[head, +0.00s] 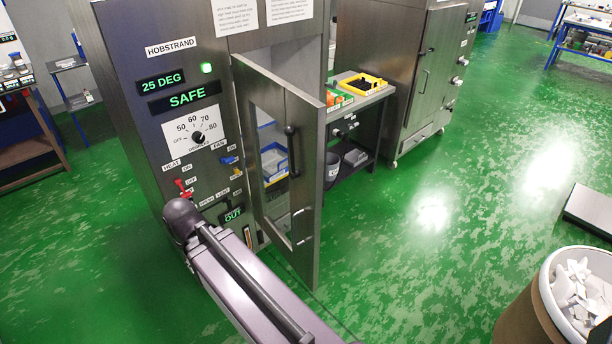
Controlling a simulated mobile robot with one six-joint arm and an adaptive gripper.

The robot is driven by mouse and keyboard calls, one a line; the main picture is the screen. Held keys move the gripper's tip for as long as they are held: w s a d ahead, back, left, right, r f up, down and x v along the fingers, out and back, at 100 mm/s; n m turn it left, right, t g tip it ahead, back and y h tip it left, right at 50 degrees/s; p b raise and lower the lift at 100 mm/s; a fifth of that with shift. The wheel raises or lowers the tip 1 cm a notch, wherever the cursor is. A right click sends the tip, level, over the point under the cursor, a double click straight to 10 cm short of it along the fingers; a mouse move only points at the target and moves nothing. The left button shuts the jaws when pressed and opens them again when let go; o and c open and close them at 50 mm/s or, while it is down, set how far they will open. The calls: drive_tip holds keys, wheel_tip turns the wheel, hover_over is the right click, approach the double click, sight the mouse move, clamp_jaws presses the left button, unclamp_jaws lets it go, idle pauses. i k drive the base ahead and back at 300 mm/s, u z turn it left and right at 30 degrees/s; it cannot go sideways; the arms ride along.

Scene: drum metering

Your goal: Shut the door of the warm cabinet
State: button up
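The warm cabinet (125,100) is a tall steel unit labelled HOBSTRAND, with displays reading 25 DEG and SAFE, a lit green lamp, a dial and several switches. Its door (307,185) is a steel panel with a tall window and stands open, swung out from the front beside the control panel. A dark handle (291,150) is on the door near its free right edge. My arm crosses the lower middle of the head view, in front of the cabinet's lower controls. My gripper does not show, and I cannot tell whether it touches the door.
A bench (368,97) with a yellow tray (363,83) stands behind the door. Another steel cabinet (418,85) is to its right. A bin of white scraps (545,300) is at lower right. The green floor (430,235) right of the door is clear.

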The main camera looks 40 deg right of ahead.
sight(284, 102)
drive_tip(key=z, duration=1)
drive_tip(key=k, duration=0.95)
drive_tip(key=u, duration=0.05)
drive_tip(key=i, duration=0.75)
drive_tip(key=z, duration=0.05)
